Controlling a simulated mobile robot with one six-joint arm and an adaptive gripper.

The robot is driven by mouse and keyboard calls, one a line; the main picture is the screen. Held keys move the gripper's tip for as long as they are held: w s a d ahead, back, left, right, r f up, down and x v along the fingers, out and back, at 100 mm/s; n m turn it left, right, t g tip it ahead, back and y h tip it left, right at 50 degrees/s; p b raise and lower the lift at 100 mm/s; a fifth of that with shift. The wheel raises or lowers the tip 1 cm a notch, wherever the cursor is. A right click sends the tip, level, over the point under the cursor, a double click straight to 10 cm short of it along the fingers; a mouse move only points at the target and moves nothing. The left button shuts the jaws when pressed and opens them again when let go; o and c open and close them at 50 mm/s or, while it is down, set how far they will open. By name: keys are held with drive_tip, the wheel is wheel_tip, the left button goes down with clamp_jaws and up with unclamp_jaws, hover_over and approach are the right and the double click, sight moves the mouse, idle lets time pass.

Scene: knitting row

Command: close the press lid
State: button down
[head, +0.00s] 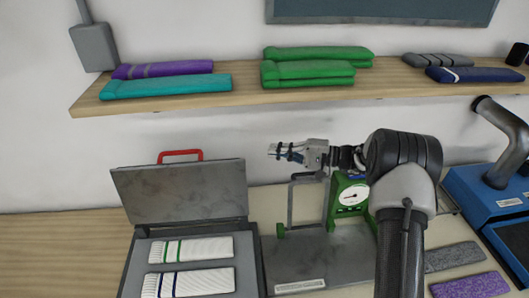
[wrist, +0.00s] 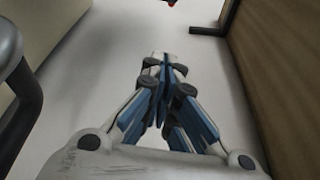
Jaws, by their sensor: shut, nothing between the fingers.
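The press is a grey flat box (head: 129,272) at the left of the bench in the head view. Its grey lid (head: 180,195) stands raised at the back, with a red handle (head: 180,153) on its top edge. Two white striped knitted pieces (head: 190,250) lie inside the press. My gripper (head: 272,152) is right of the lid, apart from it, at about the handle's height, and points left. In the wrist view my gripper (wrist: 163,62) is shut and empty. A small red patch shows at that view's top edge; I cannot tell what it is.
A green dial scale (head: 348,197) and a grey frame (head: 291,205) stand right of the press, below my gripper. A wooden shelf (head: 240,98) with folded knitwear runs above. A blue machine (head: 480,190) is at the right. The bench left of the press is bare.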

drive_tip(key=s+a+b, duration=0.1)
drive_tip(key=a, duration=0.8)
drive_tip(key=shift+s, duration=0.25)
drive_tip(key=shift+s+d+b, duration=0.1)
drive_tip(key=shift+d+b, duration=0.05)
drive_tip(key=shift+b, duration=0.15)
